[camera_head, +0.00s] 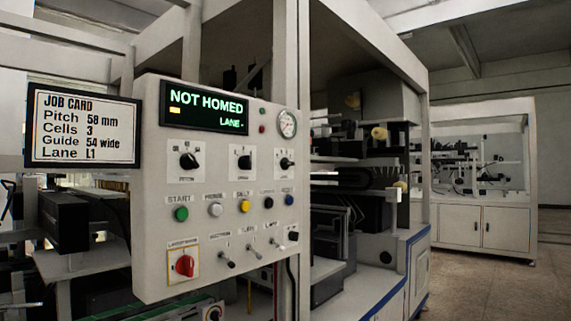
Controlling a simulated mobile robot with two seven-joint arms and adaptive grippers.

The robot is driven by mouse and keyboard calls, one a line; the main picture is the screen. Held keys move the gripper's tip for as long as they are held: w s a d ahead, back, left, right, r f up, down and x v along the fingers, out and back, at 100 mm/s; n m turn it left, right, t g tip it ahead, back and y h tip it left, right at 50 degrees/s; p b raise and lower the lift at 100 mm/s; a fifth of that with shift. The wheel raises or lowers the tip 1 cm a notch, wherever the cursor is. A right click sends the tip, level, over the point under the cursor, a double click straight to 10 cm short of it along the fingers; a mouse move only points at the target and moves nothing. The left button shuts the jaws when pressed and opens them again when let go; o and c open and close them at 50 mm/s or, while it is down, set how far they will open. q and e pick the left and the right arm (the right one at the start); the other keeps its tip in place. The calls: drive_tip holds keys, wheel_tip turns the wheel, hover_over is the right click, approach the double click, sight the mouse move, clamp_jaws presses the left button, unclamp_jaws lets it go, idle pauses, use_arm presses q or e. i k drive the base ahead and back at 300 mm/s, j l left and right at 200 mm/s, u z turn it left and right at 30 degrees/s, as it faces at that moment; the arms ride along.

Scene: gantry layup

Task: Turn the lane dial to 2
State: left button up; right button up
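A white control panel (150,230) faces me at left centre. Its upper row holds three black rotary dials: a left dial (188,160), a middle dial (244,162) and a right dial (287,162). Their labels are too small to read surely, so I cannot tell which is the lane dial or its setting. The display (205,107) above them reads "NOT HOMED" and "LANE -" in green, with a small yellow block. Neither of my grippers is in view.
A job card (83,127) left of the panel reads Lane L1. Below the dials are coloured push buttons (244,206), small toggle switches (254,252) and a red rotary switch (184,265). A round gauge (287,123) sits top right. Open floor (490,290) lies at right.

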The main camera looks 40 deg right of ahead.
sight(284, 163)
drive_tip(key=l+u, duration=0.3)
drive_tip(key=l, duration=1.55)
drive_tip(key=l+u, duration=0.15)
drive_tip(key=l, duration=0.6)
drive_tip(key=k+l, duration=0.1)
drive_tip(key=l, duration=0.65)
drive_tip(key=u, duration=0.05)
